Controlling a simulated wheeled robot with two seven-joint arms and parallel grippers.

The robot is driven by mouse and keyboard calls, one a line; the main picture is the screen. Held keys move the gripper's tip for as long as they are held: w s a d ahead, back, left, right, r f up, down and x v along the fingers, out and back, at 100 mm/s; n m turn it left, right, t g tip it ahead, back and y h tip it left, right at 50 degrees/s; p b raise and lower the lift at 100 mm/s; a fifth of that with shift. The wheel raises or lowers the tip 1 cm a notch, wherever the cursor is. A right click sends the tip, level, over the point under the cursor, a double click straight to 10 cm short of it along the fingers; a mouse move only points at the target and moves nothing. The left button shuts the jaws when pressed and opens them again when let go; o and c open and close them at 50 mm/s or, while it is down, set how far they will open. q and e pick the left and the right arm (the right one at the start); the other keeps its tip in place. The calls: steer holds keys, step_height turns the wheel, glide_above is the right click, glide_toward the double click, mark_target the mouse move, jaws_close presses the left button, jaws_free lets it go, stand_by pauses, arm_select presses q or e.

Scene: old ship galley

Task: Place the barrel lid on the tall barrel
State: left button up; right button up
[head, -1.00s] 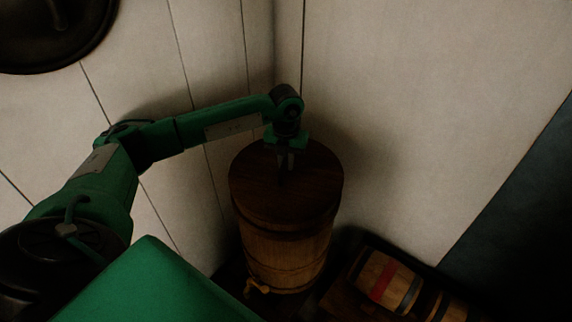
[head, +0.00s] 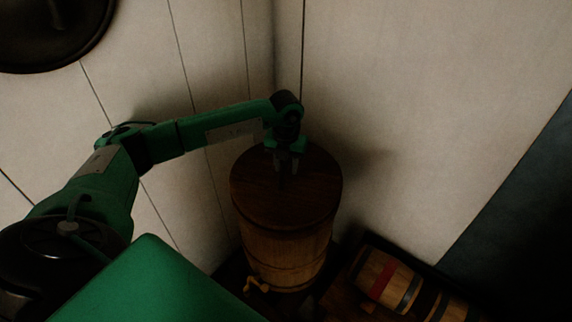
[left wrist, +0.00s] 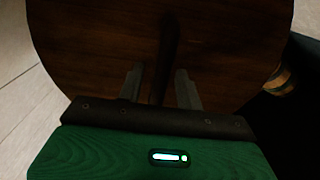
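The barrel lid (head: 275,205), a dark round wooden disc, lies level on top of the tall barrel (head: 285,258) in the head view. The lid covers the barrel's mouth, and its edge looks in line with the barrel's rim. My left gripper (head: 287,164) is over the back part of the lid. In the left wrist view my left gripper's fingers (left wrist: 159,90) stand apart on either side of the lid's dark bar handle (left wrist: 168,50), with a gap showing beside it. The lid (left wrist: 230,50) fills most of that view. My right gripper is not in view.
White plank walls (head: 420,100) meet in a corner close behind the barrel. A wooden tap (head: 256,285) sticks out low on the barrel's front. A small keg with a red band (head: 385,280) lies at the lower right. A dark round object (head: 50,30) is at the upper left.

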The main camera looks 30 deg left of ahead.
mark_target(286, 163)
arm_select(q)
step_height(286, 163, up, 12)
steer(key=b, duration=0.1)
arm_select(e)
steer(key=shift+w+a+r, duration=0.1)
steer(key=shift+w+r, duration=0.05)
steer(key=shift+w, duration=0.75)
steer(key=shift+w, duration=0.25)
